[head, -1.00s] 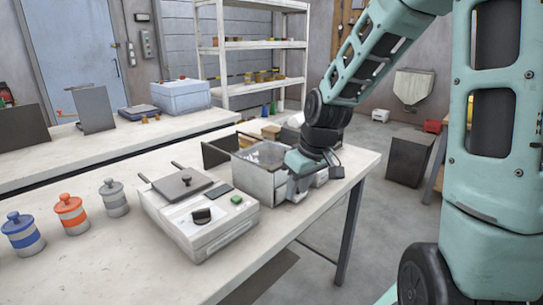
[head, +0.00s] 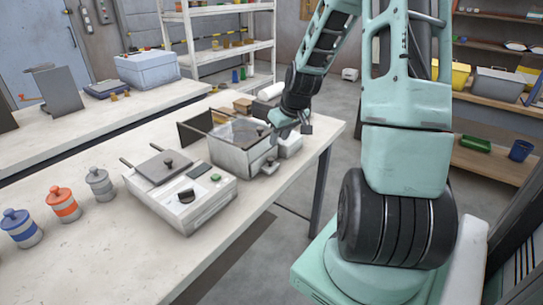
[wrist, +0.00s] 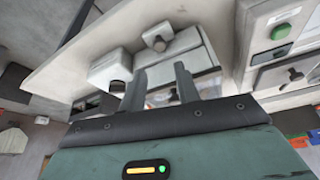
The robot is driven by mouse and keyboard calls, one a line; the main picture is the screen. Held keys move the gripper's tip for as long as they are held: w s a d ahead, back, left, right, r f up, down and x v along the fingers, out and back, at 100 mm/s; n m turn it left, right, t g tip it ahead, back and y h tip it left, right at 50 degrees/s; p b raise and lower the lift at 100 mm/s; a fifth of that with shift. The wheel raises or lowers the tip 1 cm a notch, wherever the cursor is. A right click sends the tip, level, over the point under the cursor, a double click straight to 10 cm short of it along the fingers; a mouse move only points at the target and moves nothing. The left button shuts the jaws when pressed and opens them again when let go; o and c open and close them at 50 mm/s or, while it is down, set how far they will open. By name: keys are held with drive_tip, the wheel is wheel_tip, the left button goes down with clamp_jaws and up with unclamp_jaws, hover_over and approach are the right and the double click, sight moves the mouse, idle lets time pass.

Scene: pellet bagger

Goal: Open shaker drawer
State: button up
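The shaker (head: 238,152) is a pale metal box on the bench with a clear top. Low on its front, a small block with a knob (head: 270,162) stands out; I cannot tell whether this is the drawer or how far it is open. My gripper (head: 277,139) is above and beside the shaker's right front corner, its fingers partly hidden. In the wrist view, the two fingers (wrist: 160,71) are apart with nothing held between them. Beyond the tips are a pale block with a dark knob (wrist: 158,43) and, to its left, a white box with a dark knob (wrist: 118,86).
A flat pale device with a green button (head: 180,195) stands left of the shaker. A small white box (head: 290,145) is close on its right, near the bench edge. Several lidded canisters (head: 63,205) stand far left. The bench front (head: 130,255) is clear.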

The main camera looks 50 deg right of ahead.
sight(271, 159)
drive_tip(key=x, duration=0.9)
drive_tip(key=shift+w+f+p, duration=0.1)
drive_tip(key=shift+f+p, duration=0.25)
drive_tip(key=shift+f, duration=0.05)
clamp_jaws()
